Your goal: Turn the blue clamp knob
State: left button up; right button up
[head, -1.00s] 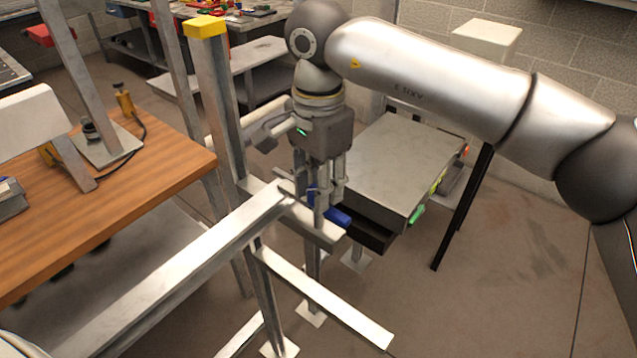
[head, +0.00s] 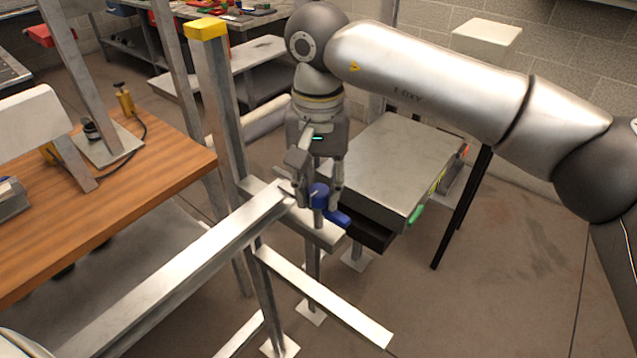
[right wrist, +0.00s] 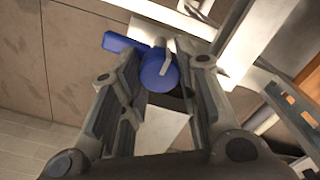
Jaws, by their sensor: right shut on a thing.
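The blue clamp knob (head: 320,196) sits at the end of the metal frame's short plate, with a blue lever (head: 337,217) reaching out to the lower right. In the right wrist view the knob (right wrist: 158,72) shows as a round blue head with a grey bar across it, and its lever points to the upper left. My right gripper (head: 318,200) points down over the knob, one finger on each side, shut on it. In the right wrist view the right gripper (right wrist: 165,85) has the knob between its fingertips. My left gripper is not in view.
The metal frame's long beam (head: 190,260) runs to the lower left. A yellow-capped post (head: 212,85) stands close left of my right gripper. A grey cabinet (head: 400,160) with an open drawer is just right. A wooden workbench (head: 140,190) is at left.

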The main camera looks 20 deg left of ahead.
aim_at(318, 189)
jog(key=shift+w+r, duration=0.1)
dwell(0.3)
jog(key=o, duration=1)
jog(key=shift+o, duration=0.2)
notch_tip(318, 189, up, 12)
